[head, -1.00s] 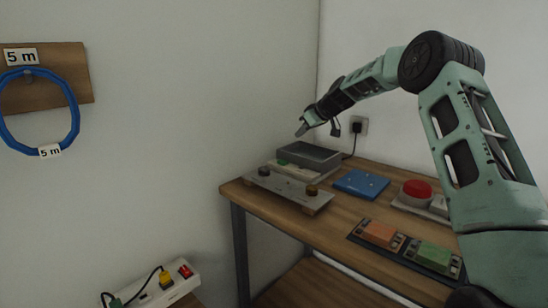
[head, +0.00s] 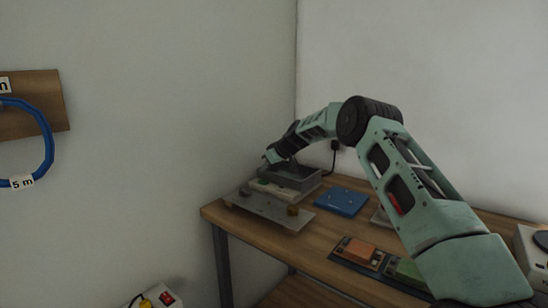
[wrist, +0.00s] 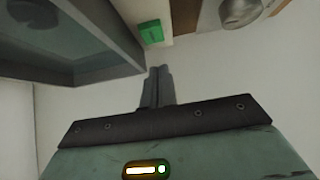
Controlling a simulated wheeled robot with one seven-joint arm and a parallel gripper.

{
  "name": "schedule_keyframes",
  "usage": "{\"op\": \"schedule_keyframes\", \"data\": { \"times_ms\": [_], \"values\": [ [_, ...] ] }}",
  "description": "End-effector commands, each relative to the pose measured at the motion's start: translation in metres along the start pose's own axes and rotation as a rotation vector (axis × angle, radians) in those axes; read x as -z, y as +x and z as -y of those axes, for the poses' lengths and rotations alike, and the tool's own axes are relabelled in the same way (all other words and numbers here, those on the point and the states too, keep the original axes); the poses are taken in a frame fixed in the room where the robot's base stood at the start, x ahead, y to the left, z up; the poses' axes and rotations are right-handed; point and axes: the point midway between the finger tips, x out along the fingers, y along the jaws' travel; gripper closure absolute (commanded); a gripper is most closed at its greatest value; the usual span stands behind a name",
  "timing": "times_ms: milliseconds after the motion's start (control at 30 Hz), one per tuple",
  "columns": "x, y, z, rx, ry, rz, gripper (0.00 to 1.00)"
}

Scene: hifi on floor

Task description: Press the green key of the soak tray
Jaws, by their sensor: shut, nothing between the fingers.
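The soak tray (head: 298,180) is a grey open basin at the back left of the wooden table. In the wrist view its grey wall (wrist: 100,62) fills the upper left. The green key (wrist: 151,32) shows as a small green block on a pale strip beside the basin, just beyond my fingertips in that picture. My gripper (wrist: 160,72) is shut and empty, with a visible gap in the picture between its tips and the key.
A grey panel with knobs (head: 270,208) lies in front of the tray; one round knob (wrist: 240,10) shows in the wrist view. A blue plate (head: 341,202) lies to the right. Orange (head: 360,250) and green (head: 408,270) blocks sit nearer the front. A wall stands close at left.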

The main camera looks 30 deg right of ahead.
Motion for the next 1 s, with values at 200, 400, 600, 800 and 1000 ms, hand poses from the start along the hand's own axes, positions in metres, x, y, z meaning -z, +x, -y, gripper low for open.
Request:
{"op": "schedule_keyframes", "data": {
  "times_ms": [200,400,600,800,1000],
  "values": [
    [-0.022,0.018,-0.001,0.0,0.003,0.002,1.0],
    [-0.028,0.024,-0.001,-0.001,0.002,0.001,1.0],
    [-0.028,0.024,-0.001,-0.001,0.002,0.0,1.0],
    [-0.032,0.028,-0.001,0.0,0.001,0.001,1.0],
    [-0.042,0.039,0.0,0.0,0.001,0.001,1.0]
  ]
}}
